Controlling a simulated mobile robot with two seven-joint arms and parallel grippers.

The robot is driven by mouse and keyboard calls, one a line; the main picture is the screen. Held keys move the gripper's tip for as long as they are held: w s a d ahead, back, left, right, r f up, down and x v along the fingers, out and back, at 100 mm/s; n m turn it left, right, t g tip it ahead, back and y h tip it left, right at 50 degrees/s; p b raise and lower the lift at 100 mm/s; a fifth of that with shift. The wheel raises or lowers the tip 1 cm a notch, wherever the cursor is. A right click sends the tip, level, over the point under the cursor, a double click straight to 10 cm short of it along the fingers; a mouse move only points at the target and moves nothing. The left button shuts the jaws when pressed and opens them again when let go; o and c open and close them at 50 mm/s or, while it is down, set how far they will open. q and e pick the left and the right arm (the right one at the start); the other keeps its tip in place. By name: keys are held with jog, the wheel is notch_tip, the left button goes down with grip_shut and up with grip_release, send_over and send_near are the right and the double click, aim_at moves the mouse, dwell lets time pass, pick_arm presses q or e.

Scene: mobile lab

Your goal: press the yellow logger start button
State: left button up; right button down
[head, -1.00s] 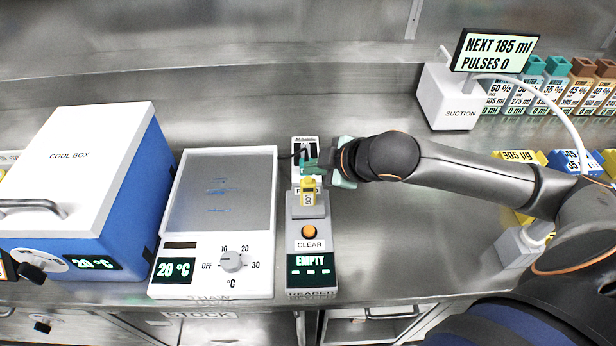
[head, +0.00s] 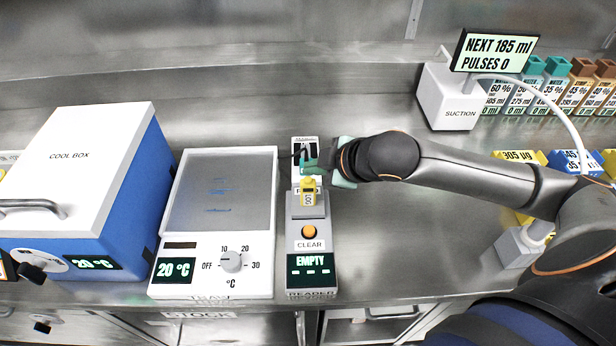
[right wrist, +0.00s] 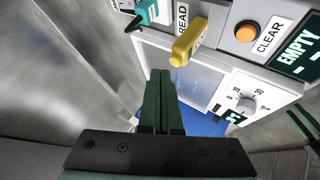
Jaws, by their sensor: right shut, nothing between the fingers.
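The yellow logger (head: 308,191) stands on the grey reader (head: 306,243), behind the orange CLEAR button (head: 309,231); its small display faces me. In the right wrist view the logger (right wrist: 189,40) is seen from above, beside the READ label. I cannot make out its start button. My right gripper (head: 312,166) is at the reader's rear, just behind the logger. Its fingers (right wrist: 160,78) are shut, empty, and apart from the logger in the right wrist view. Dark green finger-like bars (right wrist: 302,124) at that view's right edge look like part of my left gripper, cut off.
A teal piece with a black lead (right wrist: 147,11) sits at the reader's rear, close to my right fingers. The thaw plate (head: 268,200) and the blue cool box (head: 75,160) stand left of the reader. The suction unit (head: 455,95) is at the back right.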

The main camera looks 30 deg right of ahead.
jog(key=shift+f, duration=0.15)
jog(key=shift+f, duration=0.3)
jog(key=shift+f, duration=0.5)
dwell(0.9)
jog(key=shift+r, duration=0.1)
jog(key=shift+r+p, duration=0.85)
jog(key=shift+p, duration=0.3)
